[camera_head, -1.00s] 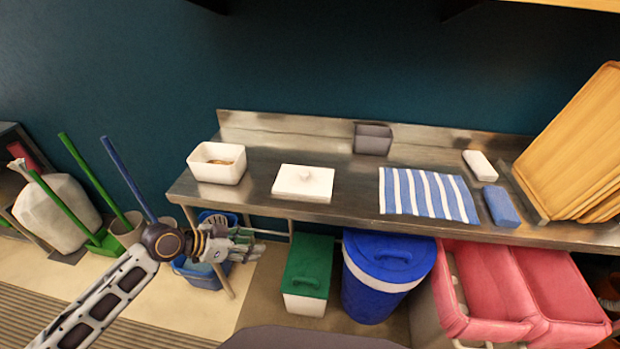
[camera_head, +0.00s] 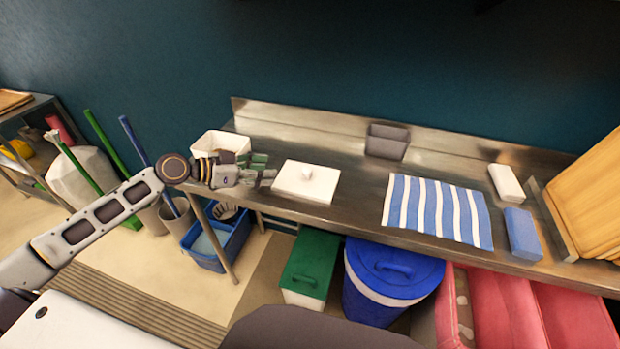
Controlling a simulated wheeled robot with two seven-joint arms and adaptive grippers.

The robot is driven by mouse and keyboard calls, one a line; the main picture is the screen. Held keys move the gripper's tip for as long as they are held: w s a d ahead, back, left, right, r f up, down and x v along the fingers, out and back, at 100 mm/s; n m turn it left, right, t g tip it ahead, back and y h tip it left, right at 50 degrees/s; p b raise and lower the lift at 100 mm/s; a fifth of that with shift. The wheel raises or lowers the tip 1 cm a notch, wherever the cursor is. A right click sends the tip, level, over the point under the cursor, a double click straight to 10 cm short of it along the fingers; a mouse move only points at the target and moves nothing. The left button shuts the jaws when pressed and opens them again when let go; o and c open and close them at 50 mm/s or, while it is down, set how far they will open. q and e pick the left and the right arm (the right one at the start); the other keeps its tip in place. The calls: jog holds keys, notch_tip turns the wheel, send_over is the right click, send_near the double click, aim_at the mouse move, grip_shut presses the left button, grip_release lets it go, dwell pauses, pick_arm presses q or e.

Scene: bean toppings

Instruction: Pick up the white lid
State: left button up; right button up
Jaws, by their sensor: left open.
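The white lid (camera_head: 304,184) is a flat rectangle with a small knob on top. It lies on the metal counter (camera_head: 345,208) near its front edge. My left gripper (camera_head: 266,170) is open and empty, just left of the lid and level with the counter's left end. It appears close to the lid's left edge but apart from it. A white container (camera_head: 221,142) stands behind the gripper, which partly hides it. My right gripper is not in view.
A blue-and-white striped cloth (camera_head: 437,210) lies right of the lid. A grey holder (camera_head: 386,141) stands at the back. A white block (camera_head: 506,182), a blue block (camera_head: 522,234) and wooden trays (camera_head: 590,200) are further right. Bins stand below the counter.

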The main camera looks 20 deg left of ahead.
aim_at(290, 184)
pick_arm(q)
jog(key=shift+x, duration=1.65)
jog(key=shift+w+d+f, duration=0.15)
jog(key=shift+w+d, duration=0.05)
jog(key=shift+w, duration=0.1)
jog(key=shift+p+x, duration=0.3)
jog(key=shift+x, duration=0.65)
jog(key=shift+w+d+f, duration=0.1)
jog(key=shift+w+d, duration=0.05)
jog(key=shift+d, duration=0.05)
jog(key=shift+x, duration=1.15)
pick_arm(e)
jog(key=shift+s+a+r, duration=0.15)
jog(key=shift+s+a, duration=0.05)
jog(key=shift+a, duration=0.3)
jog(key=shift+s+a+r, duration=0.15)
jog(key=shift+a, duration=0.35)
